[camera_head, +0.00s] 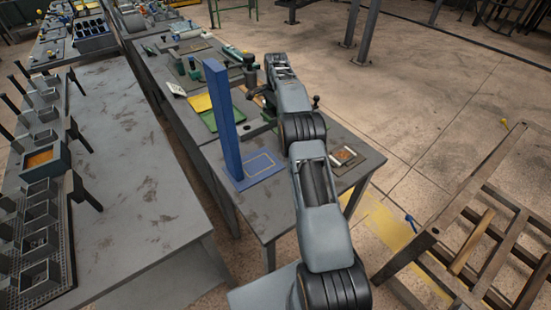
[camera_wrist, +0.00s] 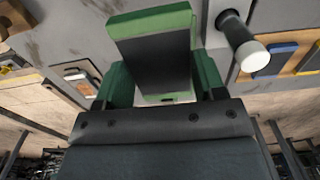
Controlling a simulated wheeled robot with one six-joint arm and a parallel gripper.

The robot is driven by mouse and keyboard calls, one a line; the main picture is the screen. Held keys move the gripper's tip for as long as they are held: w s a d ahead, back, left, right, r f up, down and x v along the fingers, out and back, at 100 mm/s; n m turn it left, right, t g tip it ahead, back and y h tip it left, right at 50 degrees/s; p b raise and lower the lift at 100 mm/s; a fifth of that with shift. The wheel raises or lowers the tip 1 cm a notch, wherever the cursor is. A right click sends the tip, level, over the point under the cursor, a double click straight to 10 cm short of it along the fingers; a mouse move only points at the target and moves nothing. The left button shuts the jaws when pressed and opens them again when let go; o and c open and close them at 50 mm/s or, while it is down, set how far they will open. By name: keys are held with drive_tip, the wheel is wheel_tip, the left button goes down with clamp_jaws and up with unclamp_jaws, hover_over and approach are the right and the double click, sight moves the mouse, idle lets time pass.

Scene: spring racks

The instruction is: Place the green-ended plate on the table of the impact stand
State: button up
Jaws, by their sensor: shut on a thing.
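In the wrist view my gripper (camera_wrist: 162,80) is shut on a dark plate with a green end (camera_wrist: 150,20). The plate lies between the two green-lined fingers, its green end pointing away from my wrist. In the head view my arm hides most of the gripper and I cannot make out the plate there. A tall blue post (camera_head: 222,120) stands on a blue base with a yellow outline (camera_head: 258,165), which looks bare. I cannot tell for certain which part is the impact stand's table.
A dark cylinder with a pale end (camera_wrist: 240,45) is close beside the plate. Yellow (camera_head: 199,103) and green (camera_head: 209,120) flat pieces lie left of the post. A small tray (camera_head: 344,158) sits at the bench's right edge. A rack with bins (camera_head: 42,200) stands left.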

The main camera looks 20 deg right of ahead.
drive_tip(key=shift+s+a+f, duration=0.15)
drive_tip(key=shift+s, duration=0.25)
drive_tip(key=shift+s+a+f, duration=0.15)
drive_tip(key=shift+s, duration=0.25)
drive_tip(key=s+a+f, duration=0.2)
drive_tip(key=s, duration=0.3)
hover_over(277, 161)
drive_tip(key=w, duration=0.2)
drive_tip(key=f, duration=0.4)
drive_tip(key=shift+s+d+f, duration=0.2)
drive_tip(key=shift+d+f, duration=0.1)
drive_tip(key=shift+f, duration=0.1)
drive_tip(key=shift+s+a+f, duration=0.3)
drive_tip(key=shift+s+f, duration=0.35)
drive_tip(key=shift+f, duration=0.2)
drive_tip(key=shift+f+p, duration=0.4)
drive_tip(key=shift+f, duration=1.15)
drive_tip(key=shift+f, duration=0.1)
drive_tip(key=o, duration=1.1)
drive_tip(key=shift+f, duration=0.1)
drive_tip(key=o, duration=0.4)
